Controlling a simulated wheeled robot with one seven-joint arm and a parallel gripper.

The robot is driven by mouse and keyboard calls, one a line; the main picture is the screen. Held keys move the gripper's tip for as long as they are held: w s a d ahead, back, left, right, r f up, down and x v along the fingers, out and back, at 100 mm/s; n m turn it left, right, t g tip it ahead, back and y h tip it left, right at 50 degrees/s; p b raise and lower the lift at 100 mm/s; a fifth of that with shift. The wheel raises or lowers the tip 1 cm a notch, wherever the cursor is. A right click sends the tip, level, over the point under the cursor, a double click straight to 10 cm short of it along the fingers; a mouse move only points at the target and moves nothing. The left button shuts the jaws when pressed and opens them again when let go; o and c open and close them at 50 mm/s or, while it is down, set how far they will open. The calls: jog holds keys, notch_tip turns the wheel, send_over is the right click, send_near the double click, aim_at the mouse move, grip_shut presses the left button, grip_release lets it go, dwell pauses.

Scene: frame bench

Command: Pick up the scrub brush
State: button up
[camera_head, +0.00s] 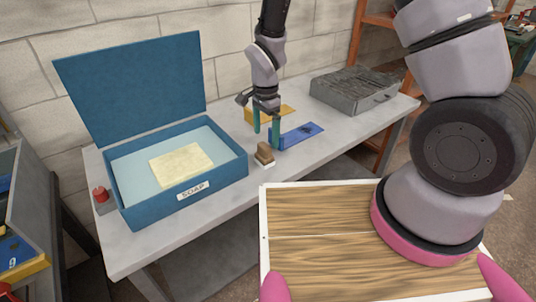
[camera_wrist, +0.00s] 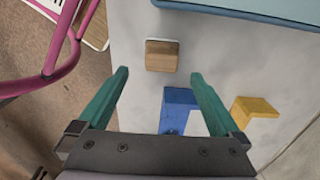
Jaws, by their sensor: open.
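The scrub brush (camera_head: 265,154) has a brown wooden block and a thin white edge at its base. It lies on the grey bench to the right of the blue soap box, near the front edge. In the wrist view the brush (camera_wrist: 161,56) shows ahead of the fingertips, roughly centred between them. My gripper (camera_head: 266,138) has two green fingers spread apart, pointing down just behind the brush. In the wrist view my gripper (camera_wrist: 159,75) is open and empty, and neither finger visibly touches the brush.
The open blue box (camera_head: 232,173) labelled SOAP holds a pale slab. A blue bracket (camera_head: 302,135) and a yellow bracket (camera_head: 285,113) stand close to my fingers. A grey tray (camera_head: 355,101) sits at the back right. A red button (camera_head: 100,194) is at the left.

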aim_at(264, 145)
jog(key=f, duration=0.7)
jog(key=shift+a+f, duration=0.25)
jog(key=shift+a, duration=0.1)
jog(key=c, duration=1.5)
jog(key=shift+c, duration=0.2)
jog(key=shift+r, duration=0.2)
notch_tip(264, 145, up, 10)
jog(key=shift+s+f, duration=0.1)
jog(key=shift+f, duration=0.05)
